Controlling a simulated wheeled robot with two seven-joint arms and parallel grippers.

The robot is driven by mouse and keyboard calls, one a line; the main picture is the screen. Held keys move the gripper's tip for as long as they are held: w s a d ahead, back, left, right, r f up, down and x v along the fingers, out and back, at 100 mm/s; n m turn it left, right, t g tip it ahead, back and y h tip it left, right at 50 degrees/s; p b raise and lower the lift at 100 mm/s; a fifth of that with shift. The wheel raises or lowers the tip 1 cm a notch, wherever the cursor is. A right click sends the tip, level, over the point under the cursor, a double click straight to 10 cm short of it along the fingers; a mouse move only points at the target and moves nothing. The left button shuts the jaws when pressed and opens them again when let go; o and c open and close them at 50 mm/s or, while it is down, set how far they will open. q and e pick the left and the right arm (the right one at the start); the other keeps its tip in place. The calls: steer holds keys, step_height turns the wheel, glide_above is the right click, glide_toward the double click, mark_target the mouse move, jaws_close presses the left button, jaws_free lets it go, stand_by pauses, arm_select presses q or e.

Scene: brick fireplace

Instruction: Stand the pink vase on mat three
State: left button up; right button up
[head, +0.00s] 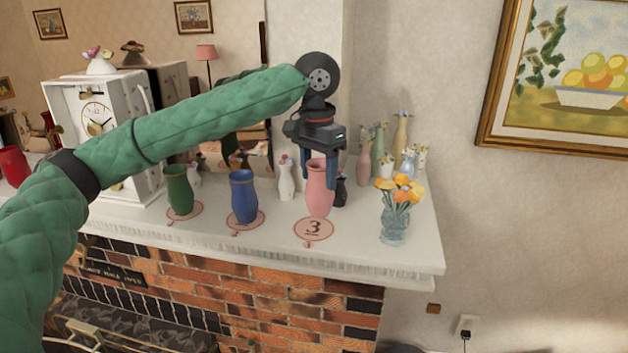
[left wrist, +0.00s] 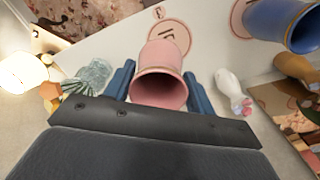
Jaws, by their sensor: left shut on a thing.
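The pink vase (head: 319,187) is upright between the fingers of my left gripper (head: 319,181), which is shut on it near its upper part. Its open mouth faces the camera in the left wrist view (left wrist: 160,92), with a blue finger on each side. Mat three (head: 313,231) is a round pinkish mat marked 3 near the mantel's front edge. The vase's foot overlaps the mat's back part in the head view. I cannot tell whether the foot touches it. My right gripper is not in view.
A blue vase (head: 243,197) and a green vase (head: 179,190) stand on similar mats to the left. A glass vase of orange flowers (head: 395,225) stands close on the right. A white vase (head: 286,178) and several bud vases are behind. The white mantel (head: 255,252) ends in front.

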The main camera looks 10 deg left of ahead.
mark_target(314, 190)
arm_select(q)
steer(key=shift+w+a+f, duration=0.3)
steer(key=shift+a, duration=0.3)
steer(key=shift+f, duration=0.15)
steer(key=shift+w+f+p, duration=0.15)
steer(key=shift+f+p, duration=0.5)
steer(key=shift+p, duration=0.25)
step_height(314, 190, down, 2)
steer(key=shift+p, duration=0.65)
steer(key=shift+f, duration=0.3)
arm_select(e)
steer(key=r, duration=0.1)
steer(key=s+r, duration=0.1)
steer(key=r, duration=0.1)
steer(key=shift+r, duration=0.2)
arm_select(q)
steer(key=shift+f, duration=0.1)
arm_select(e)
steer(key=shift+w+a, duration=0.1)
arm_select(q)
steer(key=o, duration=1.1)
